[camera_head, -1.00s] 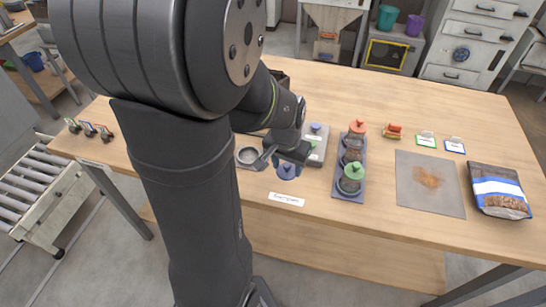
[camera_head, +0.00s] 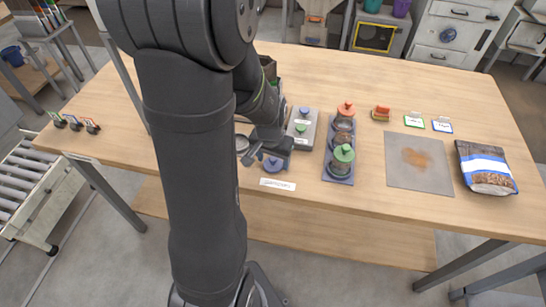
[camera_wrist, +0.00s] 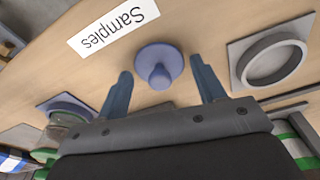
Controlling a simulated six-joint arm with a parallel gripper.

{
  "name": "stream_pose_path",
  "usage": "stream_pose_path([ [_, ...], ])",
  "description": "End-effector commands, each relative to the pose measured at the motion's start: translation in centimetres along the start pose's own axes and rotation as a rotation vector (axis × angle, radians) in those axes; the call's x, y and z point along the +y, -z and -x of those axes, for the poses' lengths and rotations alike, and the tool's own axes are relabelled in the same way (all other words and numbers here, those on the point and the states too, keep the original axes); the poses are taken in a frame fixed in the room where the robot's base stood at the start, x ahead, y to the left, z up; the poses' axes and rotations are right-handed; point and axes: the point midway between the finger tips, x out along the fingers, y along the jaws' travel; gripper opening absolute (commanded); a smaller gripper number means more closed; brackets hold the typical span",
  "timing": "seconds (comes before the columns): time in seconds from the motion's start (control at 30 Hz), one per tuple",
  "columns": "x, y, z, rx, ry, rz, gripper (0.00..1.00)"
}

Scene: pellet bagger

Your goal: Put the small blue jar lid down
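The small blue jar lid (camera_head: 276,163) is on the wooden table just behind the white label. In the wrist view the lid (camera_wrist: 158,62) is a round disc with its knob toward me, and the label "Samples" (camera_wrist: 113,27) is beside it. My gripper (camera_wrist: 162,80) is open, with one finger on each side of the lid's knob and a clear gap on both sides. In the head view my gripper (camera_head: 265,156) is right at the lid and partly hides it.
To the right stand a grey tray (camera_head: 294,143) bearing small lids and a blue-grey rack (camera_head: 328,176) of jars with orange and green lids. A grey square plate with a ring (camera_wrist: 236,52) is close beside my gripper. A stained mat (camera_head: 420,178) and a pellet bag (camera_head: 485,168) lie farther right.

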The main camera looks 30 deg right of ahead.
Motion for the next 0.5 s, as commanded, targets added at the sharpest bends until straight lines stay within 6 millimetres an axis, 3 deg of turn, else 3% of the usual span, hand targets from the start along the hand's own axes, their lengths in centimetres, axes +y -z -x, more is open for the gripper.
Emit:
stream_pose_path([
  [0.33, 0.0, 0.0, 0.1, 0.001, 0.0, 0.0, 0.71],
  [0.5, 0.0, 0.1, 1.4, 0.004, 0.001, 0.0, 0.71],
])
